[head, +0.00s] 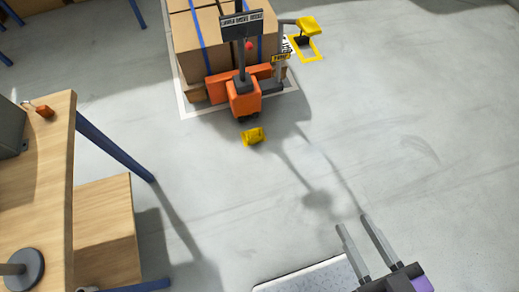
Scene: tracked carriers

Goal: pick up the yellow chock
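The yellow chock (253,136) is a small block lying on the grey floor, just in front of the orange pallet truck (244,100). It shows whole in the head view, a little above the middle. My gripper (353,221) is at the lower right, with its two long grey fingers apart and nothing visible between them. It is well to the right of and nearer than the chock, and not touching it.
Strapped cardboard boxes (192,45) stand behind the truck. A yellow-topped post (308,25) stands by a yellow floor square. A wooden bench (45,165) with blue legs and a wooden box (105,230) fill the left. Floor to the right is clear.

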